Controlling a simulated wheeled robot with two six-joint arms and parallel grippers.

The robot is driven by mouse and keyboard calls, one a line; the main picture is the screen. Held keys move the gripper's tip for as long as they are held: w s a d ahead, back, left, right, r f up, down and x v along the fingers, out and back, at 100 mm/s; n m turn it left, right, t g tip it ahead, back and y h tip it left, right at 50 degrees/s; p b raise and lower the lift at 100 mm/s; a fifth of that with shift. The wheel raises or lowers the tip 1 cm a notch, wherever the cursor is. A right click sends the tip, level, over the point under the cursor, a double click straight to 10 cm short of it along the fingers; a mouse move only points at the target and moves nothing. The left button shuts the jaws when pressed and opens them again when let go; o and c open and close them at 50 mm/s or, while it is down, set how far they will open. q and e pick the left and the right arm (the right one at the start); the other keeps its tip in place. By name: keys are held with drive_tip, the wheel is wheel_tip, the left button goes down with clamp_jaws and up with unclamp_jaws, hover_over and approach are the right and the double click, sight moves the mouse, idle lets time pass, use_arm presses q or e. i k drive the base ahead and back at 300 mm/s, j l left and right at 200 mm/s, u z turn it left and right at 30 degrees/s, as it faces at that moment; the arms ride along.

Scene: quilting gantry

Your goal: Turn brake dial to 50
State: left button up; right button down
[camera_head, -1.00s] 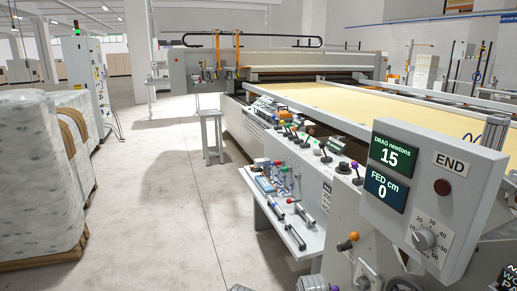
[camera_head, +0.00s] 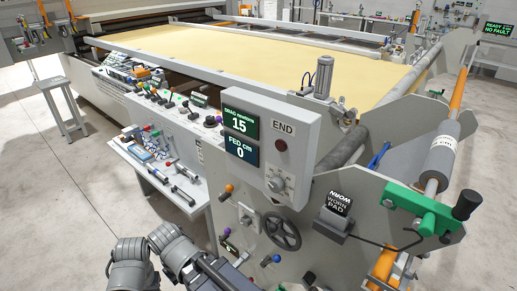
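The brake dial (camera_head: 276,184) is a small round grey knob on a white scale plate, low on the face of the grey END control box (camera_head: 305,130). Its scale numbers are too small to read now, and I cannot tell where the knob points. Above and left of it, a green display (camera_head: 240,123) reads DRAG newtons 15. A blue display (camera_head: 242,151) below that reads FED cm 0. Dark grey links of my arms show at the bottom left, below and left of the box. Neither gripper's fingertips can be made out, and nothing touches the dial.
A black handwheel (camera_head: 282,231) and an orange-knobbed lever (camera_head: 228,189) sit below the box. A worn pad sign (camera_head: 337,204) and green bracket (camera_head: 423,208) stand right. A tool shelf (camera_head: 158,168) is left. Open floor (camera_head: 60,210) lies further left.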

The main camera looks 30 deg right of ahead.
sight(276, 184)
drive_tip(key=k, duration=0.65)
drive_tip(key=i+j+z, duration=0.1)
drive_tip(key=z, duration=1.75)
drive_tip(key=j, duration=0.65)
drive_tip(key=k, duration=0.05)
